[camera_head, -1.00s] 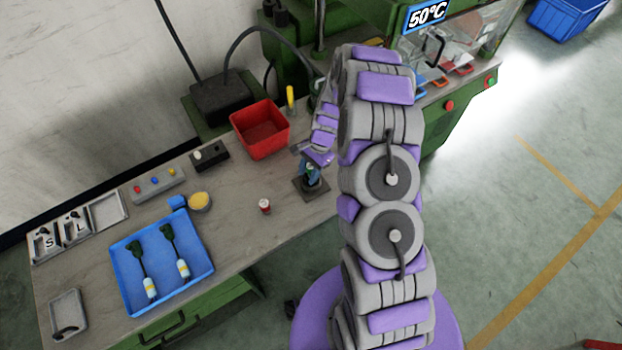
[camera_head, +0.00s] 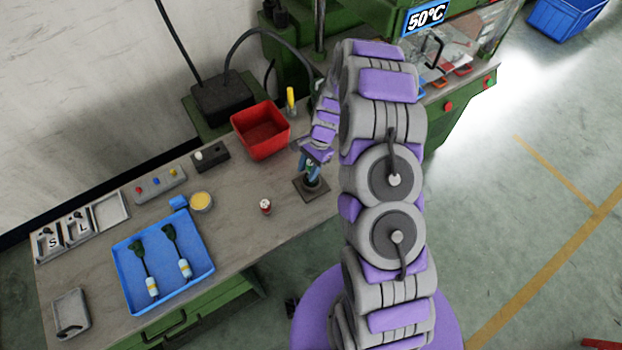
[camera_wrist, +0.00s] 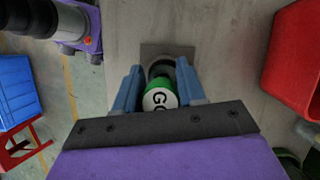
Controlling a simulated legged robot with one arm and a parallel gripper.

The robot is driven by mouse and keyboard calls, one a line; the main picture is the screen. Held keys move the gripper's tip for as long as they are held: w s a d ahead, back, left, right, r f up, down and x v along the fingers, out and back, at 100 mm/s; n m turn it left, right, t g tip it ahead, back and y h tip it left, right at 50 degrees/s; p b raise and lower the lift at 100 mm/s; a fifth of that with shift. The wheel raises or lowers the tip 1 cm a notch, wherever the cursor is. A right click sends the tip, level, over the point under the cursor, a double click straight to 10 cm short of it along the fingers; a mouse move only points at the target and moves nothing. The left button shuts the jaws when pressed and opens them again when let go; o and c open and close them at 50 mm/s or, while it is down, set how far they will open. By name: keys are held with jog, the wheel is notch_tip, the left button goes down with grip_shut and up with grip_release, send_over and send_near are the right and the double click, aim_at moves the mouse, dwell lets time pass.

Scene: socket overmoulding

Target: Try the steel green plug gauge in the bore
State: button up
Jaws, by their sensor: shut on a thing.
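A green plug gauge with a white end face marked "GO" (camera_wrist: 160,99) is between the fingers of my gripper (camera_wrist: 157,90) in the wrist view. My gripper (camera_head: 312,168) is shut on it. The block with the bore (camera_head: 311,188) is a dark square base on the bench. In the wrist view, the round bore part (camera_wrist: 162,67) lies just beyond the gauge. The gauge is close over the bore or at its mouth; its lower end is hidden, so I cannot tell whether it has entered.
A red bin (camera_head: 260,131) stands behind the block. A small red-and-white item (camera_head: 265,206) and a yellow-filled dish (camera_head: 201,201) are to the left. A blue tray (camera_head: 207,268) holds two cabled parts. The green machine (camera_head: 455,120) is at the right.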

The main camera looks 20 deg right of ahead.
aim_at(308, 165)
jog(key=shift+r+p, duration=0.65)
jog(key=shift+r, duration=0.9)
jog(key=shift+d+f, duration=0.1)
